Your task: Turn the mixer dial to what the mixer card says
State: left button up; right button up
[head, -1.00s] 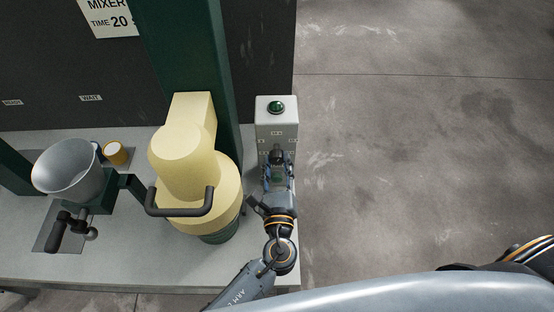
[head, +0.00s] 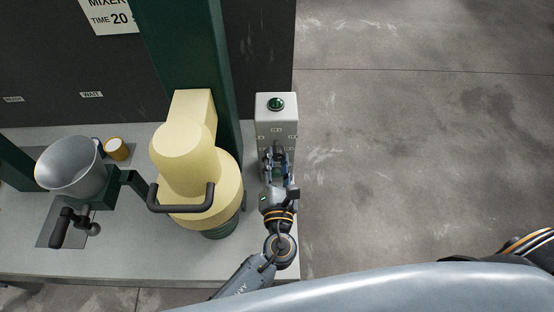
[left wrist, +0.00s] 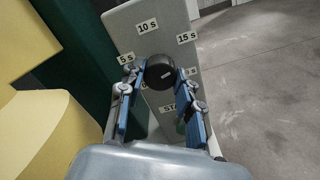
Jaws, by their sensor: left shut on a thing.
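The mixer card (head: 112,17) is on the dark back wall, cut off by the top edge; it reads "MIXER" and "TIME 20". The grey control box (head: 276,112) stands at the table's right edge. Its round black dial (left wrist: 160,72) shows in the left wrist view, ringed by labels "5 s", "10 s", "15 s" and a partly hidden one at right. A faint light mark shows on the dial; which label it points to is unclear. My left gripper (head: 275,154) is shut on the dial, its fingers (left wrist: 160,85) on either side. My right gripper is out of view.
The cream mixer (head: 183,145) with a dark handle stands just left of the box, beside a green post (head: 190,50). A metal bowl (head: 70,165) and a yellow cup (head: 116,149) are farther left. Open floor (head: 420,130) lies to the right.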

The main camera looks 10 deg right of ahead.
pick_arm(q)
jog(key=m, duration=0.4)
jog(key=shift+m, duration=2.3)
jog(key=o, duration=1.2)
jog(key=shift+w, duration=0.1)
jog(key=shift+c, duration=0.2)
jog(key=v, duration=1.2)
